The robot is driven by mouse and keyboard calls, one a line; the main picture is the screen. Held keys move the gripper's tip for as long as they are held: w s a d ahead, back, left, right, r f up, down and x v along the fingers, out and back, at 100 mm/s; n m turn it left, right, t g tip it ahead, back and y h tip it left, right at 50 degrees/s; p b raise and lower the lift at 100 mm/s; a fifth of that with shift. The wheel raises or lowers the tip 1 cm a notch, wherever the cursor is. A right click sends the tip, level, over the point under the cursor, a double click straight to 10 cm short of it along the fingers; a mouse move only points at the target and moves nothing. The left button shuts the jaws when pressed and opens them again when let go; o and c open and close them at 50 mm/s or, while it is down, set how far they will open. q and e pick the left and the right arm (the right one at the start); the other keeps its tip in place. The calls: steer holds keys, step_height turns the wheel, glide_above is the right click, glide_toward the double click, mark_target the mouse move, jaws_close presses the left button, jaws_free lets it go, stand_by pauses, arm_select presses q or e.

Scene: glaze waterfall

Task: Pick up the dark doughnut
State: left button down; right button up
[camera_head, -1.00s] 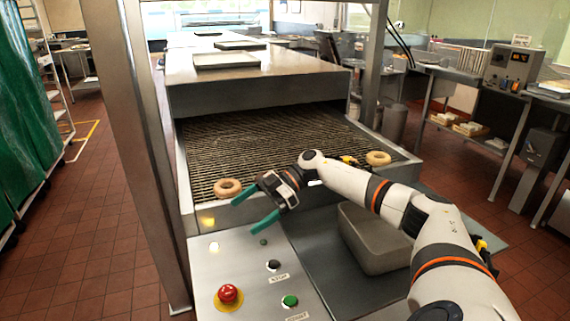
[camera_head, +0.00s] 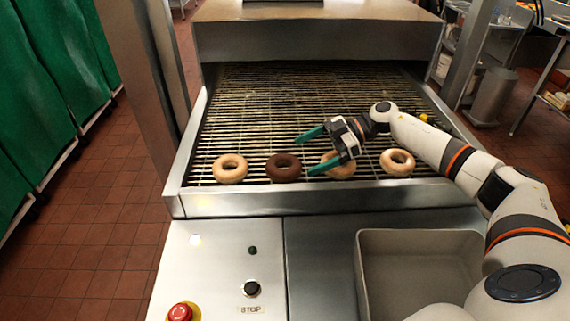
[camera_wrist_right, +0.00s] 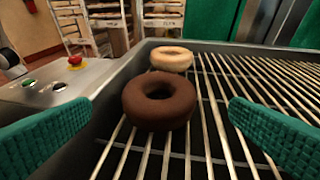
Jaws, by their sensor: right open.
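The dark doughnut (camera_head: 283,168) lies flat on the wire conveyor (camera_head: 300,100) near its front edge, second from the left in a row with pale doughnuts. My right gripper (camera_head: 310,152) is open and low over the conveyor, just right of the dark doughnut, its teal fingers pointing left toward it. In the right wrist view, the dark doughnut (camera_wrist_right: 159,101) sits ahead, between the spread fingers (camera_wrist_right: 160,135) and apart from both. My left gripper is not in view.
A pale doughnut (camera_head: 230,169) lies left of the dark one. Another (camera_head: 338,165) is partly hidden behind my right gripper, and one more (camera_head: 397,162) lies farther right. A grey bin (camera_head: 420,270) stands in front, beside the control panel (camera_head: 225,265) with a red button (camera_head: 180,312).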

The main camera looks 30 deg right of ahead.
mark_target(294, 161)
steer(key=shift+w+a+f, duration=0.25)
steer(key=shift+a+f, duration=0.1)
steer(key=shift+a, duration=0.05)
steer(key=x, duration=0.5)
steer(key=shift+s+a+p, duration=0.1)
steer(key=shift+a+p, duration=0.1)
steer(key=shift+p, duration=0.15)
steer(key=c, duration=0.9)
